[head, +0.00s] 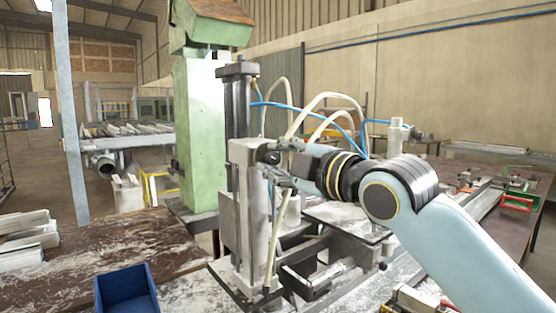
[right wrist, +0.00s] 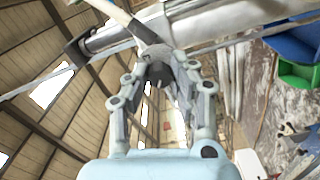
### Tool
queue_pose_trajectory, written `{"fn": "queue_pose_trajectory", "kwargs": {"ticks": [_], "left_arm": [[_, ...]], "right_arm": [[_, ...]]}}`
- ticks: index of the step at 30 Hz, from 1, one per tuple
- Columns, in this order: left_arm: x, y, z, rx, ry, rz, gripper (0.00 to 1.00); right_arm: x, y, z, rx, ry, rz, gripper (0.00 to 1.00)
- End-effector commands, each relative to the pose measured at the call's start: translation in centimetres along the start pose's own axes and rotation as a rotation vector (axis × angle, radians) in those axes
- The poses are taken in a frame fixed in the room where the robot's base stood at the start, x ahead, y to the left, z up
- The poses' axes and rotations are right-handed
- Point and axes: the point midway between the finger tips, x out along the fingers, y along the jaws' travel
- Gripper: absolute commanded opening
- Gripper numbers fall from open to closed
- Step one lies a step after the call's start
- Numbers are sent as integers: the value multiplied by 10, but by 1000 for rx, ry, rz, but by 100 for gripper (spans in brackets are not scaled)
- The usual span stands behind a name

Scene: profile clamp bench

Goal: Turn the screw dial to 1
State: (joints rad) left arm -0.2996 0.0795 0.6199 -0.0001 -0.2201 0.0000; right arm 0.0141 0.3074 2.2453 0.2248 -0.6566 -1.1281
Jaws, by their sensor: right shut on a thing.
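The clamp machine (head: 240,185), a grey upright column with dark posts, stands on the bench in the middle of the head view. My right gripper (head: 277,163) reaches in from the right and meets the column's upper part. In the right wrist view my right gripper (right wrist: 157,82) has its two fingers closed around a small dark grey part, the screw dial (right wrist: 156,66). The dial sits below a grey metal cylinder. Its markings and setting cannot be read, and in the head view the gripper largely hides it. My left gripper is not in view.
White and blue hoses (head: 328,97) arch close above my right wrist. A green pillar machine (head: 200,130) stands behind the clamp. A blue bin (head: 127,290) is at the front left. White profiles (head: 26,240) lie at the left. The dusty bench between is mostly clear.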

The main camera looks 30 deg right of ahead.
Motion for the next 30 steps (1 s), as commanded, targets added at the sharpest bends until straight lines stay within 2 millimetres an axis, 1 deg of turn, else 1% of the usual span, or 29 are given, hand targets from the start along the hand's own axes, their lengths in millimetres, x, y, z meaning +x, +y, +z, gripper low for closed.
{"fn": "queue_pose_trajectory", "kwargs": {"ticks": [1,6,13,16,20,24,27,30], "left_arm": [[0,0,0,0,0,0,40],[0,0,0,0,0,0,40],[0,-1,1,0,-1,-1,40],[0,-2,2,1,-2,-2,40],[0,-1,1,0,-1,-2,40],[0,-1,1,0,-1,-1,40],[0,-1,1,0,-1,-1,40],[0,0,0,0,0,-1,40]], "right_arm": [[0,-2,1,0,-2,-5,24],[0,-2,1,1,-2,-4,47],[0,-1,0,1,-1,-2,47],[-5,-1,1,-2,-1,-2,47],[-24,-2,1,-5,-1,-5,47],[-50,-2,1,-7,0,-7,47],[-64,-2,1,-6,-2,-5,47],[-72,-2,1,-3,-1,-4,47]]}}
